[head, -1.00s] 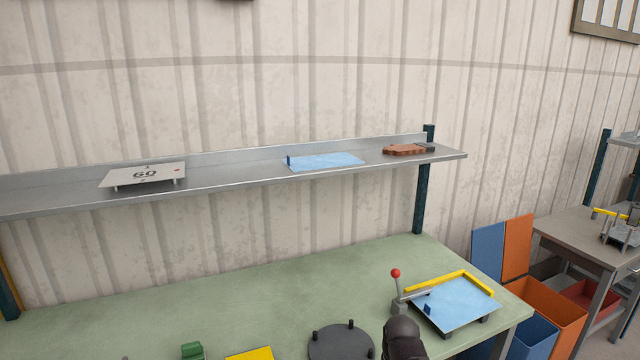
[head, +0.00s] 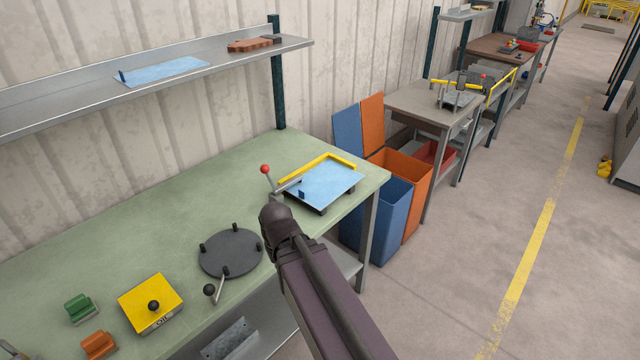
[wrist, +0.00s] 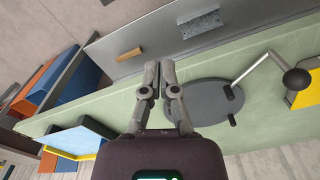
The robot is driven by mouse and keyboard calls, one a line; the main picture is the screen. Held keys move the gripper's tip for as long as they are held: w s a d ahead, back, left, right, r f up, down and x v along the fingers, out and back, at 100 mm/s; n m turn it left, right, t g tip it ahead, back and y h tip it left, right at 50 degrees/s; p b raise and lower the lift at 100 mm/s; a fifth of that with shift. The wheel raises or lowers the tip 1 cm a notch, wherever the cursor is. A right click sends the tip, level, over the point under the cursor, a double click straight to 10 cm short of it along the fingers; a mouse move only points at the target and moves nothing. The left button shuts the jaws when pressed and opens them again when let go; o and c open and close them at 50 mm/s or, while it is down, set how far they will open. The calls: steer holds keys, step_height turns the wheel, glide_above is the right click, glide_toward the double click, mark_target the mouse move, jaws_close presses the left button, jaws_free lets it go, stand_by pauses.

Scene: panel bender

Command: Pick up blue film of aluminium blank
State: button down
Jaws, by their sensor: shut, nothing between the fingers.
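The blank covered in light blue film (head: 325,184) lies flat in a fixture on the right end of the green bench. A small dark blue tab (head: 303,194) stands up at its near left corner. A yellow fence (head: 322,166) borders its far side. A lever with a red knob (head: 265,169) is beside it. The film also shows at the lower left of the wrist view (wrist: 82,139). My gripper (wrist: 160,66) is shut and empty, apart from the film, with the round dark plate beside it in that view. The head view does not clearly show its fingers.
The round dark plate (head: 231,253) with pegs and a yellow OIL-marked block (head: 151,301) stand on the bench. Another blue-filmed sheet (head: 162,72) lies on the shelf (head: 60,105). Blue (head: 384,215) and orange (head: 408,180) bins stand past the bench's right end.

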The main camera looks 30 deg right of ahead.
steer(key=c, duration=0.9)
jaws_free()
steer(key=shift+w, duration=0.15)
steer(key=shift+o, duration=0.7)
steer(key=w+d+r+n+p, duration=0.1)
steer(key=w+d, duration=0.3)
steer(key=w, duration=0.5)
steer(key=w+d+r+n+p, duration=0.1)
steer(key=w+d+r+p, duration=0.2)
steer(key=w, duration=0.6)
steer(key=shift+d+r, duration=0.25)
steer(key=shift+d, duration=0.3)
step_height(320, 180, up, 3)
steer(key=n+p, duration=0.2)
steer(key=p, duration=0.2)
glide_above(303, 197)
steer(key=shift+w+d+r+n, duration=0.15)
steer(key=shift+w+r+n, duration=0.1)
steer(key=shift+w+n, duration=0.1)
steer(key=shift+f, duration=0.1)
step_height(303, 197, down, 8)
steer(key=b, duration=0.8)
steer(key=shift+f+b, duration=0.2)
steer(key=shift+b, duration=0.1)
